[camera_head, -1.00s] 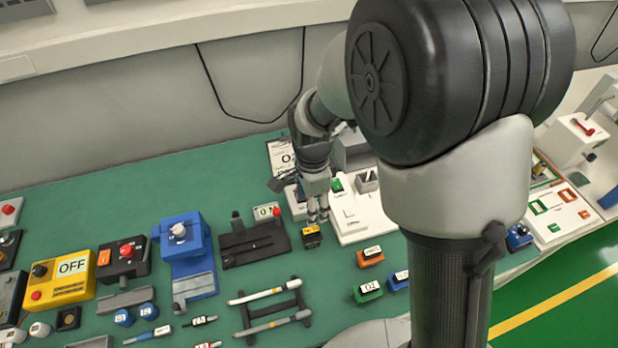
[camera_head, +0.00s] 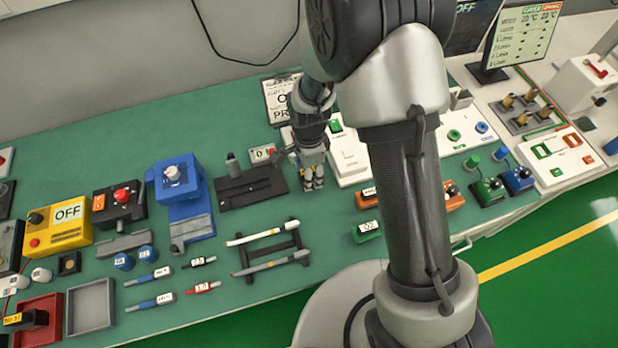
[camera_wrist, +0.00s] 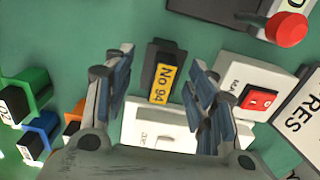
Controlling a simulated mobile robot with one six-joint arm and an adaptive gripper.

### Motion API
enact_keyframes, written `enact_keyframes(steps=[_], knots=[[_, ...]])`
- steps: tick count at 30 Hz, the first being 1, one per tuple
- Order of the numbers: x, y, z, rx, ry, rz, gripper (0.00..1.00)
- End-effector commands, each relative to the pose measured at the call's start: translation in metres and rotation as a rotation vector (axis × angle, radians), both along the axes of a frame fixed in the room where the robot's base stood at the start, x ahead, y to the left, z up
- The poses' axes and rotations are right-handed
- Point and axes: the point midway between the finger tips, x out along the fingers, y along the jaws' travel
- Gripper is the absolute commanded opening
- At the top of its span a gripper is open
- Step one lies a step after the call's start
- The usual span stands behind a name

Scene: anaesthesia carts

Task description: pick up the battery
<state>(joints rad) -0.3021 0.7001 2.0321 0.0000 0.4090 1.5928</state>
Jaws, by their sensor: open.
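A small black block with a yellow label reading "No 94" (camera_wrist: 164,82) stands on the green bench top in the wrist view; I take it to be the battery. It lies between the two spread fingers of my gripper (camera_wrist: 160,78), with a gap on each side. My gripper is open and holds nothing.
A white panel (camera_wrist: 160,126) lies close beside the block. A white box with a red switch (camera_wrist: 260,99) is to the right, and green (camera_wrist: 35,85) and blue (camera_wrist: 45,125) blocks are to the left. A rack with two pens (camera_head: 270,250) lies in front of my gripper.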

Motion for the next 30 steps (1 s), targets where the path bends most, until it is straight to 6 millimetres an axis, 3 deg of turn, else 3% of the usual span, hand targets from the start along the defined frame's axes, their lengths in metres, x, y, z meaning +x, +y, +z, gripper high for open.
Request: enact_keyframes(steps=[7,15,30], knots=[[0.002,-0.001,-0.039,-0.001,0.002,0.000,0.52],[0.002,0.000,-0.042,0.000,0.000,0.000,0.52],[0.002,-0.001,-0.042,0.000,0.001,0.000,0.19]])
